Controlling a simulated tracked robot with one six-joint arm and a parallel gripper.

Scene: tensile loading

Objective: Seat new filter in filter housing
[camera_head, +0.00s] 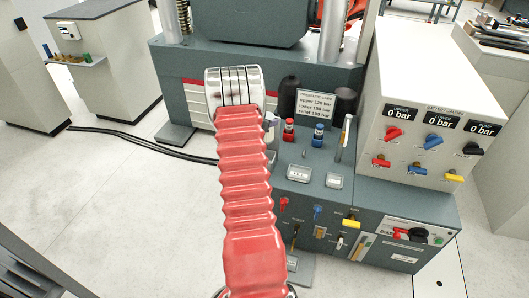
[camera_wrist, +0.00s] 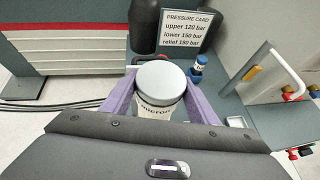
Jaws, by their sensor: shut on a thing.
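A white cylinder with a grey top and "micron" lettering, the new filter (camera_wrist: 162,82), stands between the purple fingers of my gripper (camera_wrist: 158,100) in the wrist view. The fingers are shut on its sides. In the head view my arm hides the filter, and only a purple bit of my gripper (camera_head: 271,120) shows beside the red sleeve. Two dark cylinders stand on the machine by the pressure card, a left one (camera_head: 289,95) and a right one (camera_head: 345,106). I cannot tell whether either is the filter housing. In the wrist view a dark cylinder (camera_wrist: 145,28) is just beyond the filter.
The pressure card (camera_head: 316,104) stands between the dark cylinders. A red-topped fitting (camera_head: 288,129) and a blue-topped fitting (camera_head: 318,134) stand in front, with an upright handle (camera_head: 345,138) to their right. The gauge box (camera_head: 430,100) fills the right side. The left floor (camera_head: 90,200) is open, crossed by black cables.

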